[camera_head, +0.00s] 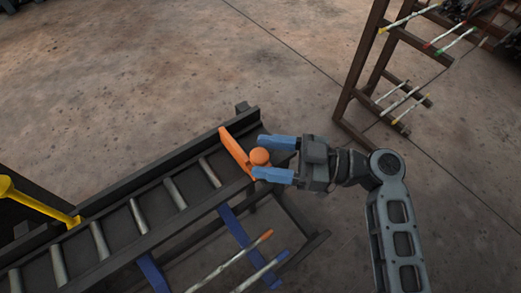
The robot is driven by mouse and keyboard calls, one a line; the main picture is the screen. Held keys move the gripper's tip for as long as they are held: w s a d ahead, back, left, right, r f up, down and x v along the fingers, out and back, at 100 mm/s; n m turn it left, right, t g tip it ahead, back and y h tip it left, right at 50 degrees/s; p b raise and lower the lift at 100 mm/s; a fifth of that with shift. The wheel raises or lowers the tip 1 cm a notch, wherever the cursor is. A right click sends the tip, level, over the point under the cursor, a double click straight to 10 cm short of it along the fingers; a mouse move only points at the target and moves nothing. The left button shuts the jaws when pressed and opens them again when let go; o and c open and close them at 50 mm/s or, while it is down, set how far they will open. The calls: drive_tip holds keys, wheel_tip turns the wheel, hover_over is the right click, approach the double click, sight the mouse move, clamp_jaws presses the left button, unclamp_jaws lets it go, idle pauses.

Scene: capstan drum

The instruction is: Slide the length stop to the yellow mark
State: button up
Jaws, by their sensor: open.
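The length stop is an orange plate (236,152) standing across the right end of a dark roller table (150,189). An orange round knob (260,156) is on its right side. My gripper (258,157) comes in from the right with its blue fingers apart, one above and one below the knob in the picture. I cannot tell whether either finger touches the knob. I cannot make out a separate yellow mark on the rail. A yellow bar (40,206) reaches the table's far side at the left.
Grey rollers (99,240) lie across the table left of the stop. Rods with orange and blue ends (229,262) lie on a lower frame in front. A brown rack (365,75) with coloured-tip rods stands at upper right. The concrete floor (150,80) behind is clear.

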drive_tip(key=shift+w+a, duration=0.2)
drive_tip(key=shift+a, duration=0.85)
clamp_jaws()
